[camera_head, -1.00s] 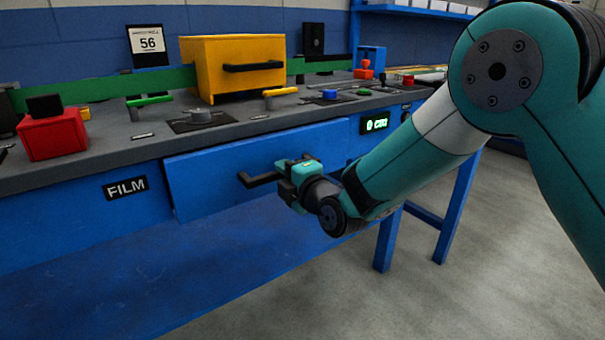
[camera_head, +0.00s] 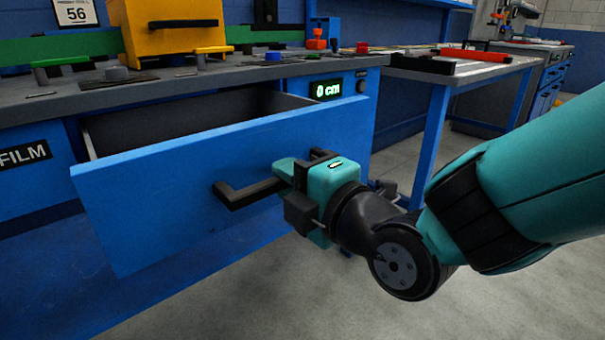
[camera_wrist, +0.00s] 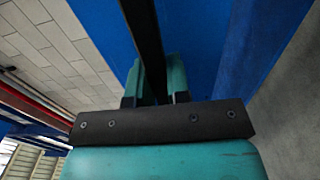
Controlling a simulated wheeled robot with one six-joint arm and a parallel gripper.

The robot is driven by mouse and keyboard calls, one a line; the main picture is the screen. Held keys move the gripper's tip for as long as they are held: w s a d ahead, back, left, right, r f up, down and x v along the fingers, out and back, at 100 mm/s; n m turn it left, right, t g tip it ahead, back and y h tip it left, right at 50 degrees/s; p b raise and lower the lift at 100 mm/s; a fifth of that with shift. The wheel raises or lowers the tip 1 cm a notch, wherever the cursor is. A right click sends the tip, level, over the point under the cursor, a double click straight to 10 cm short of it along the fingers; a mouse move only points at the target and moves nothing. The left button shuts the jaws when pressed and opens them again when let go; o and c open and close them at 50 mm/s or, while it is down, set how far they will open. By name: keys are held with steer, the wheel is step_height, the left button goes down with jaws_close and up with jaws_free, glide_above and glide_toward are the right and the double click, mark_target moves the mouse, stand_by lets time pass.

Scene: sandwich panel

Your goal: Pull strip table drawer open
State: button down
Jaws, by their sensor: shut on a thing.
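The blue drawer (camera_head: 170,205) of the strip table stands pulled out of the blue table, and its dark inside (camera_head: 190,122) shows from above as empty where I can see it. A black bar handle (camera_head: 240,194) is fixed to its front. My gripper (camera_head: 293,172) is shut on the right part of this handle. In the wrist view the dark handle (camera_wrist: 143,35) runs between the two teal fingers of my gripper (camera_wrist: 158,80), with the blue drawer front (camera_wrist: 205,35) beyond. The fingers partly hide the handle's right end.
The grey tabletop (camera_head: 150,88) carries a yellow box (camera_head: 170,28), a green rail (camera_head: 75,48) and small knobs. A second table (camera_head: 470,66) stands at right. Grey floor lies open in front.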

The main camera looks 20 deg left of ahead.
steer(key=shift+s+d, duration=0.2)
steer(key=shift+s, duration=0.2)
steer(key=c, duration=1.1)
jaws_free()
steer(key=shift+w, duration=0.1)
steer(key=shift+d, duration=0.1)
